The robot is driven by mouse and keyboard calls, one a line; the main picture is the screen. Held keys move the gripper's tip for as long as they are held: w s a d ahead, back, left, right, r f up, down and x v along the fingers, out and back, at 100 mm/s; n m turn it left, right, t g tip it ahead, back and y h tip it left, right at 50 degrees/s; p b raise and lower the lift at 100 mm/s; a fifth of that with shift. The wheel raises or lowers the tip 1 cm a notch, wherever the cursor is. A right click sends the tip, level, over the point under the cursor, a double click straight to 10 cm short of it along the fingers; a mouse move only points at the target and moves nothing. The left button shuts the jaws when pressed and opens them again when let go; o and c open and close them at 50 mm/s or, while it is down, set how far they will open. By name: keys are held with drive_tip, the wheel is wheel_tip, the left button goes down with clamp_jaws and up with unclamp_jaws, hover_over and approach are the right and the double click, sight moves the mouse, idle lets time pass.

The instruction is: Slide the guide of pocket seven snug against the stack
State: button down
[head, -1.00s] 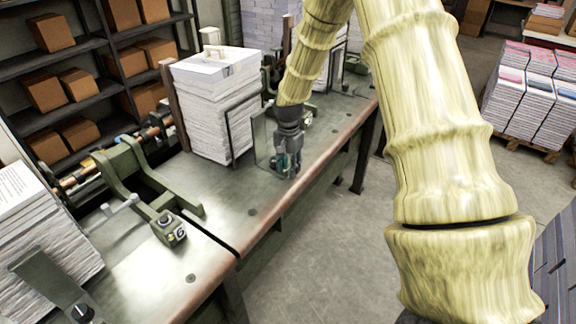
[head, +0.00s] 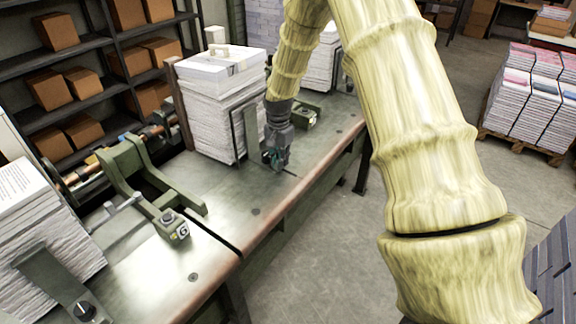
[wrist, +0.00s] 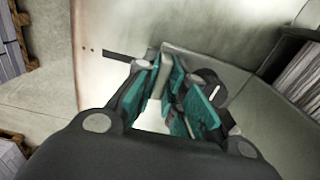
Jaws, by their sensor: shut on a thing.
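The paper stack (head: 215,110) stands upright on the machine's metal table in the head view, with a small pale handled piece on top. The guide (head: 250,135), a thin upright plate, stands at the stack's right side. My gripper (head: 274,158) is low over the table at the guide's right edge. In the wrist view, my teal fingers (wrist: 168,78) are shut on an upright part of the guide (wrist: 157,74). The stack's edge (wrist: 300,75) shows at right there. Whether guide and stack touch is unclear, and my gripper partly hides the guide.
The neighbouring pocket's green bracket (head: 135,185) stands left, with a marked block (head: 178,228) at its front. Another stack (head: 25,215) is at far left. A further stack (head: 320,65) stands behind my arm. The table front (head: 250,215) is clear.

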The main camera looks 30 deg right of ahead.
drive_tip(key=shift+w+r, duration=0.1)
drive_tip(key=shift+w, duration=0.1)
drive_tip(key=c, duration=1.5)
unclamp_jaws()
drive_tip(key=shift+w+a, duration=0.15)
wheel_tip(320, 180, up, 12)
drive_tip(key=shift+f, duration=0.1)
